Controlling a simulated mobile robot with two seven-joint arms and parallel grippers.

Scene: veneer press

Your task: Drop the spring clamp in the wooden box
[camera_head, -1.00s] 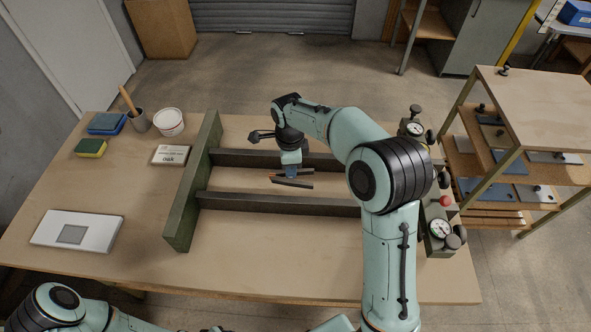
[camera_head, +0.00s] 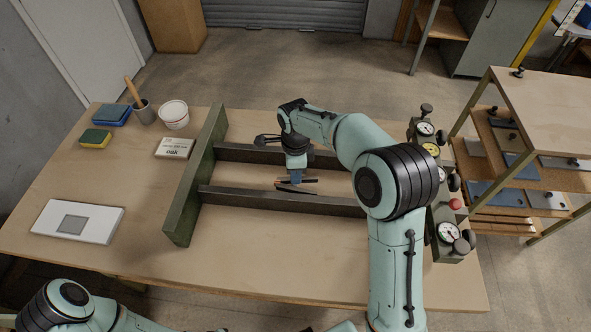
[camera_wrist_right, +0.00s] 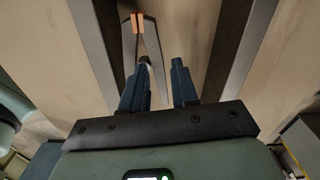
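The spring clamp (camera_head: 295,189), dark with orange jaw tips, shows below my right gripper (camera_head: 296,179), between the two dark beams of the press frame. In the right wrist view, the clamp (camera_wrist_right: 154,42) has its orange tips at the top and its grey arms spreading toward the fingers. I cannot identify the wooden box.
The green press frame (camera_head: 195,185) and its beams surround the clamp, with gauges (camera_head: 447,232) at the right. A shelf rack (camera_head: 535,110) stands right. The table front is clear.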

